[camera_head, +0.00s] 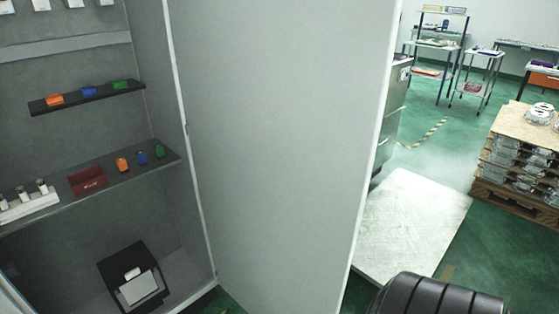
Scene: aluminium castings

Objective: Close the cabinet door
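The cabinet door (280,130) is a tall light-grey panel standing wide open in the middle of the view. Its hinge side meets the cabinet (160,110) on the left, and its free edge is on the right. The cabinet's inside is exposed, with shelves holding small orange, blue and green items, a red bin (88,180) and a black-and-white box (133,281) at the bottom. A black ribbed rounded part, probably of my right arm, shows at the bottom right, to the right of the door. No gripper fingers are visible on either side.
A pale flat slab or mat (410,225) lies on the green floor right of the door. A wooden pallet stack (510,185) with metal castings stands at the far right. Work tables and a rack (440,45) stand at the back. Open floor lies between them.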

